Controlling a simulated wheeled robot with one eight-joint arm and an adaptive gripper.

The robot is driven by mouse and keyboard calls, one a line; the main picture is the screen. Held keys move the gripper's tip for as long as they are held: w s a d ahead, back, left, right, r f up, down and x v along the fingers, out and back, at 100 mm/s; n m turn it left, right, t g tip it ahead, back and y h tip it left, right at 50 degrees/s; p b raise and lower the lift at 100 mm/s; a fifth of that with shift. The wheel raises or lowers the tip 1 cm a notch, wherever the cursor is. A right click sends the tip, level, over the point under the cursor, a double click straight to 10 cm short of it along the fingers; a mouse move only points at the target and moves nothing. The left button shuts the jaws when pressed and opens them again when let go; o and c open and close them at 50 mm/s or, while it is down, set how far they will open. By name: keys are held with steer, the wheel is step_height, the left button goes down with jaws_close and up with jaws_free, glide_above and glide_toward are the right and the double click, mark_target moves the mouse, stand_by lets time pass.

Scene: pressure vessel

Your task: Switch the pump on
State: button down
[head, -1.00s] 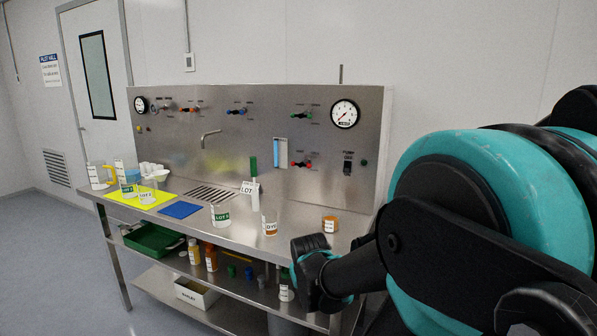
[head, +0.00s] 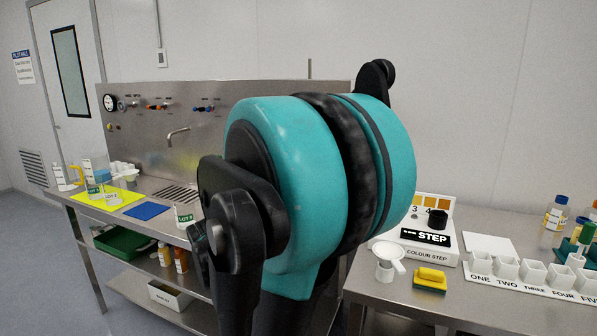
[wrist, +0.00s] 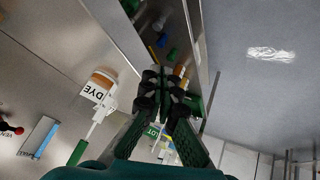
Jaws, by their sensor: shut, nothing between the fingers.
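The pump switch is not visible now; my arm covers the right part of the steel panel (head: 215,95) in the head view. The panel's left part shows a round gauge (head: 110,102) and coloured valve handles (head: 157,106). In the wrist view a red-handled valve (wrist: 14,130) and a blue sight strip (wrist: 39,137) show at the lower left. My gripper (wrist: 174,78) is shut and empty. It is in the wrist view's middle, right of a dye jar (wrist: 99,87). The gripper itself cannot be made out in the head view.
A yellow mat (head: 85,198) with labware and a blue mat (head: 146,211) lie on the left bench. A labelled beaker (head: 184,215) stands near my arm. A second bench at right holds a colour-step box (head: 418,254), a sponge (head: 430,279) and several cups (head: 507,267).

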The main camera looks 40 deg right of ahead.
steer(key=w+d+r+h, duration=0.1)
steer(key=d+r, duration=0.1)
steer(key=d, duration=0.2)
steer(key=d+r+h, duration=0.2)
steer(key=d, duration=0.3)
steer(key=w+d+r+n+h, duration=0.1)
steer(key=d+r, duration=0.2)
steer(key=d, duration=0.1)
steer(key=shift+w+d+t+h, duration=0.25)
steer(key=shift+w+t+h, duration=0.1)
steer(key=shift+t+h, duration=0.05)
steer(key=s+d+r+n+h, duration=0.1)
steer(key=d+r+n+h, duration=0.1)
steer(key=d+r, duration=0.3)
steer(key=s+d+r+n+h, duration=0.1)
steer(key=d+r+h, duration=0.3)
steer(key=d, duration=0.8)
step_height(320, 180, up, 3)
steer(key=shift+s+f+n, duration=0.2)
steer(key=shift+s+n, duration=0.2)
steer(key=shift+n, duration=0.3)
steer(key=x, duration=1.4)
steer(key=shift+s, duration=0.15)
steer(key=shift+d+r, duration=0.1)
